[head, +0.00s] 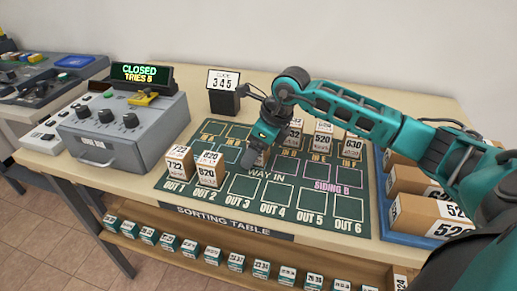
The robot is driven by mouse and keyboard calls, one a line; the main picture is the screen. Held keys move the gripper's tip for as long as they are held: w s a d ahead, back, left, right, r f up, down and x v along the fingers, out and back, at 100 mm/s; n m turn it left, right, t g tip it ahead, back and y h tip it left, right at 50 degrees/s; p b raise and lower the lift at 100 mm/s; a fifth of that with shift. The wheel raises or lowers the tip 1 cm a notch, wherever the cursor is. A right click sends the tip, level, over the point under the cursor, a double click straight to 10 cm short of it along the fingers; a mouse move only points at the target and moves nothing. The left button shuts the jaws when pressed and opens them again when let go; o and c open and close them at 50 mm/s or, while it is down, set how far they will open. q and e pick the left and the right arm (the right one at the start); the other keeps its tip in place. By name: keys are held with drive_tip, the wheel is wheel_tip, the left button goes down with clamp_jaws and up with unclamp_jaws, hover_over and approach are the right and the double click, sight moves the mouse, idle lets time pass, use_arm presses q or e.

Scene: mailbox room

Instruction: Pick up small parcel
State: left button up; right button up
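My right gripper (254,155) reaches down from the right over the green sorting mat (240,189). A small parcel (263,159) is under and beside its fingers, mostly hidden, so I cannot tell whether they are shut on it. Other small brown parcels with white number labels stand on the mat: 722 (178,168) and 820 (209,174) at the left, and 520 (323,138) and 630 (352,147) at the back right. Another parcel (296,134) stands behind the arm, partly covered. My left gripper is out of view.
A grey console (128,131) with knobs and a drawer stands left; its display (141,74) reads "CLOSED TRIES 8". A black stand (223,97) shows code 345. Larger boxes (427,218) fill a blue tray (391,233) at right. The mat's front middle is free.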

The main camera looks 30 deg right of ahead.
drive_tip(key=c, duration=1)
drive_tip(key=shift+r, duration=0.1)
drive_tip(key=shift+c, duration=0.2)
